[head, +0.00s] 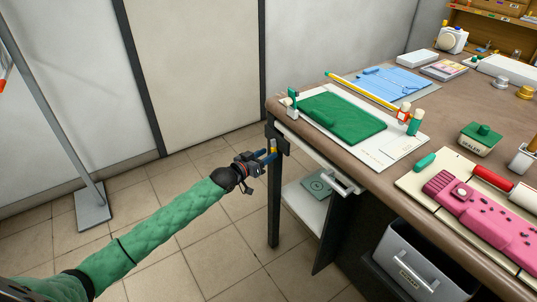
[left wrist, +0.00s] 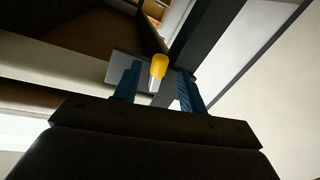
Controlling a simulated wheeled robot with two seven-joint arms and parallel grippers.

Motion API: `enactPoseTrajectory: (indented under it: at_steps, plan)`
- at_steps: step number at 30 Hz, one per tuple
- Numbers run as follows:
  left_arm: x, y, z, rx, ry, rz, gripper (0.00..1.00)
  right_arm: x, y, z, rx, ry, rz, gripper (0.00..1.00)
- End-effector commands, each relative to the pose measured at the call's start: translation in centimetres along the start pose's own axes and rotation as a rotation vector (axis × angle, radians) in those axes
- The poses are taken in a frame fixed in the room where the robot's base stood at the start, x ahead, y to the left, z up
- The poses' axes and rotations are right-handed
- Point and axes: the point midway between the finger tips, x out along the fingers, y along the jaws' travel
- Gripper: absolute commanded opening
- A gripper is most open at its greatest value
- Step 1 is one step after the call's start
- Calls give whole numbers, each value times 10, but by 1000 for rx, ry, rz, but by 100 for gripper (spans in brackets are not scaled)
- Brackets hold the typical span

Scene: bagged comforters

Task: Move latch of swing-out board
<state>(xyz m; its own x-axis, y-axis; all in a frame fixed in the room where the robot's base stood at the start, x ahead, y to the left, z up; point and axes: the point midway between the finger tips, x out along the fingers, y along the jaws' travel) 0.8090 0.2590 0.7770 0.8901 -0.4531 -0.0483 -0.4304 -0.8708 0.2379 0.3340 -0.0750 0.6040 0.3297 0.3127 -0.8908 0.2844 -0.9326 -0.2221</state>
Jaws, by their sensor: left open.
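The latch has a small yellow knob (left wrist: 158,66) on a pale metal shaft. In the left wrist view it shows between the two blue fingers of my left gripper (left wrist: 157,88), with dark gaps on both sides. In the head view the yellow knob (head: 273,146) is at the near left table corner by a dark bracket (head: 280,135). My left gripper (head: 267,156) is open there, its fingers at the knob; contact cannot be told. A pale panel (head: 308,150) runs under the table edge; I cannot tell if it is the swing-out board. My right gripper is out of view.
The brown table (head: 450,103) carries a green mat on a white sheet (head: 395,158), a blue sheet (head: 385,82) and a pink item (head: 480,205). Below are a bar handle (head: 342,186), a dark table leg (head: 273,205) and a grey bin (head: 400,265).

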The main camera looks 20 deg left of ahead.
Motion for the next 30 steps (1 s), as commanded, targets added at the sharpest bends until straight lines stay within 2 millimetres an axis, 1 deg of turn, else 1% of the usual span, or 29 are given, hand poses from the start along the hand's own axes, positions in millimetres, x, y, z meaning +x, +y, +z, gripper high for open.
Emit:
enactPoseTrajectory:
  at_steps: [1, 6, 12, 18, 30]
  plan:
    - [-9, 0, 2, 1, -2, 0, 41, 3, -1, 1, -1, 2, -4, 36]
    - [-32, 0, 2, 0, -2, 0, 41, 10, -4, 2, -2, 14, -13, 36]
    - [-53, 0, 2, 0, -2, 0, 41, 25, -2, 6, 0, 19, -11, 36]
    - [-60, -1, 0, 1, 0, -1, 41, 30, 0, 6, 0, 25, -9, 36]
    - [-60, 0, 0, 1, -1, 0, 41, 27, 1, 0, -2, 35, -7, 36]
